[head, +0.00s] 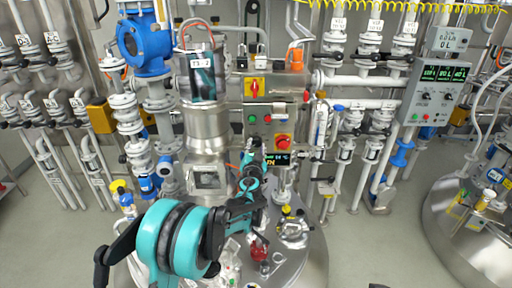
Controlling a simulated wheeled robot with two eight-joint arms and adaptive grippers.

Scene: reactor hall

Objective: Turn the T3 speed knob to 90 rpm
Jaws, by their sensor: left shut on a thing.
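The control panel (262,128) stands behind the T3 vessel, with green and red buttons, a red emergency stop (282,141) on yellow and a small lit display (278,160). My left arm reaches up from the bottom. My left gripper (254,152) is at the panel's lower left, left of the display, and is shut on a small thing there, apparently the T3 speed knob. The gripper covers the knob, so its pointer and scale cannot be read. The display digits are too small to read surely. My right gripper is not in view.
The vessel lid (300,255) carries fittings and a red part (259,251) close to my left arm. Another panel (437,89) with displays hangs at right. Grey floor (375,245) is clear at right.

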